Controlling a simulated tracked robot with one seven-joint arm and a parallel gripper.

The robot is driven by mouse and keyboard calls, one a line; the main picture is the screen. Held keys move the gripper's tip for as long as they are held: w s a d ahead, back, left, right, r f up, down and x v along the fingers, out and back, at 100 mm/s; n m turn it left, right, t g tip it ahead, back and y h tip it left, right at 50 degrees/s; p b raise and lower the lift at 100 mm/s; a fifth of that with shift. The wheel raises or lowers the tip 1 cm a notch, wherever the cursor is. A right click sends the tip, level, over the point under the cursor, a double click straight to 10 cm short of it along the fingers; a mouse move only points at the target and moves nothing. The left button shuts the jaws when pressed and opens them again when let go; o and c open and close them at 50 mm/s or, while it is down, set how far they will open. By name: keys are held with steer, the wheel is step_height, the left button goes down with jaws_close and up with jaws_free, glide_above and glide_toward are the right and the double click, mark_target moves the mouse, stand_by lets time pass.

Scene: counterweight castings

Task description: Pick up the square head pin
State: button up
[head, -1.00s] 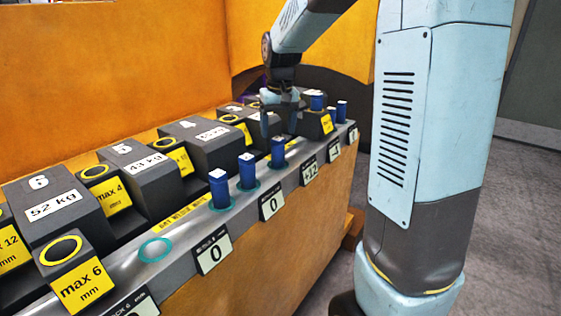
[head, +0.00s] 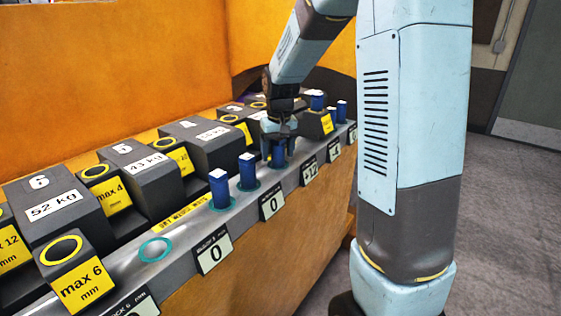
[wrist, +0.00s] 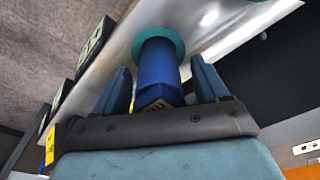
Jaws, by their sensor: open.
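A blue square head pin (head: 278,157) stands upright on the grey ledge, between the fingers of my gripper (head: 278,146). My gripper is open and comes down over it from above; its palm hides the pin's top in the head view. In the wrist view the blue pin (wrist: 157,66) rises from a teal ring (wrist: 160,38) between the two spread fingers, with a gap showing on the right side. Two similar blue pins (head: 220,190) (head: 247,172) stand nearer along the ledge. More blue pins (head: 341,112) stand farther back.
Dark numbered castings (head: 50,205) with kg labels line the ledge's left side. Blocks with yellow rings (head: 66,262) sit beside them. Number plates (head: 213,249) hang on the front edge. An empty teal ring (head: 156,249) lies on the near ledge. Orange walls stand behind.

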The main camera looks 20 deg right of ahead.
steer(key=shift+c, duration=0.4)
jaws_close()
step_height(320, 180, up, 20)
stand_by(1.3)
